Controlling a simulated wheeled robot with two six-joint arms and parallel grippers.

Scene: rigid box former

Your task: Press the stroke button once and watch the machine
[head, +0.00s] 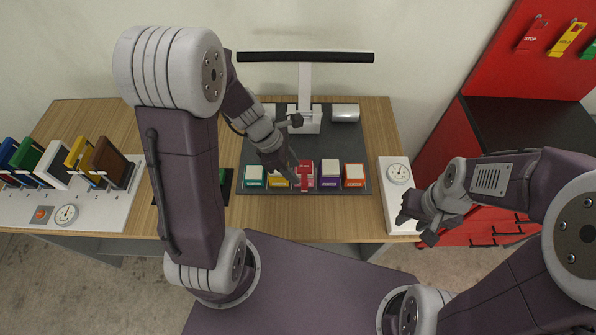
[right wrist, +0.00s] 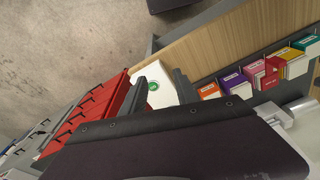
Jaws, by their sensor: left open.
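The button that shows is round and green (right wrist: 153,87), on a white panel (right wrist: 165,75). In the right wrist view it lies between the two dark fingers of my right gripper (right wrist: 160,92), which are apart and empty. In the head view my right gripper (head: 416,228) is at the front of this panel (head: 393,205), below its dial (head: 399,173), and hides the button. Contact cannot be told. The machine has a white post (head: 305,85) with a black crossbar (head: 305,57) on a dark plate (head: 338,140). My left gripper (head: 288,150) is open over the plate, close to the coloured boxes.
Several boxes, including a red one (head: 304,172) and an orange one (head: 354,175), line the plate's front. A left board (head: 95,210) holds coloured panels, an orange button (head: 40,214) and a dial (head: 66,215). A red cabinet (head: 440,140) stands right of the table.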

